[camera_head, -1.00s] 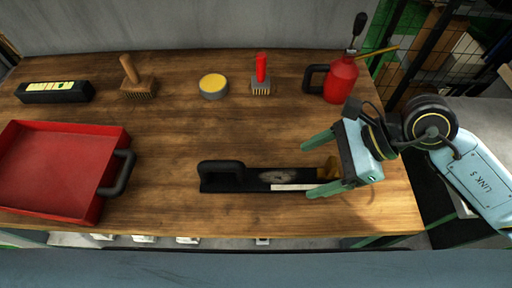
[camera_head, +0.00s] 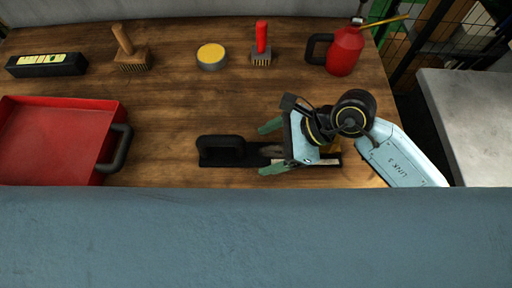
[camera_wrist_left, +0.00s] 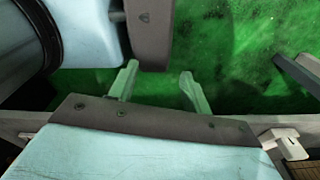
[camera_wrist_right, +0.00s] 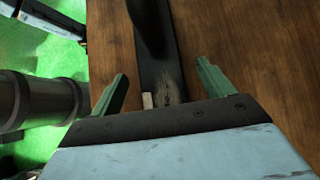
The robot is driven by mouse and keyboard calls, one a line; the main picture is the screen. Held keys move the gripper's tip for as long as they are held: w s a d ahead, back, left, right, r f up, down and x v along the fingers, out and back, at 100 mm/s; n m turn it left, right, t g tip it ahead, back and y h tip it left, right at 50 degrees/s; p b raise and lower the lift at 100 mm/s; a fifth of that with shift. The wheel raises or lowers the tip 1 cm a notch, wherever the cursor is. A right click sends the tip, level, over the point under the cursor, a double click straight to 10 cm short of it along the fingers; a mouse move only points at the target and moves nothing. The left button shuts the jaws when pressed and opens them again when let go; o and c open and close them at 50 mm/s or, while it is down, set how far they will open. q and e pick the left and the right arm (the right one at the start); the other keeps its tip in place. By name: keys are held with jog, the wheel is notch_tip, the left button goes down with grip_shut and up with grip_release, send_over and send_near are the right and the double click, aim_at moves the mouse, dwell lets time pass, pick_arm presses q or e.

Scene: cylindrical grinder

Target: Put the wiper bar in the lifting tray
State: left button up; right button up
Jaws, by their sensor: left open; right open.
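The wiper bar (camera_head: 243,158) is a long black bar with an upright black loop handle at its left end. It lies flat on the wooden table, and its right part is partly hidden under my right gripper (camera_head: 268,148). That gripper is open, with one finger on each side of the bar. The right wrist view shows the bar (camera_wrist_right: 158,50) running between the spread fingers, with nothing clamped. The lifting tray (camera_head: 50,142) is a shallow red tray with a black handle on its right side, at the left of the table. My left gripper (camera_wrist_left: 158,72) is open and empty above green floor.
Along the back of the table stand a black box (camera_head: 46,65), a wooden brush (camera_head: 131,58), a yellow-topped round tin (camera_head: 211,56), a red-handled brush (camera_head: 261,45) and a red oil can (camera_head: 343,52). The table between tray and bar is clear.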

jog(key=shift+s+a+f, duration=0.1)
jog(key=shift+a+f, duration=0.4)
jog(key=shift+f, duration=0.05)
jog(key=c, duration=1.6)
jog(key=shift+r, duration=0.2)
jog(key=shift+c, duration=0.6)
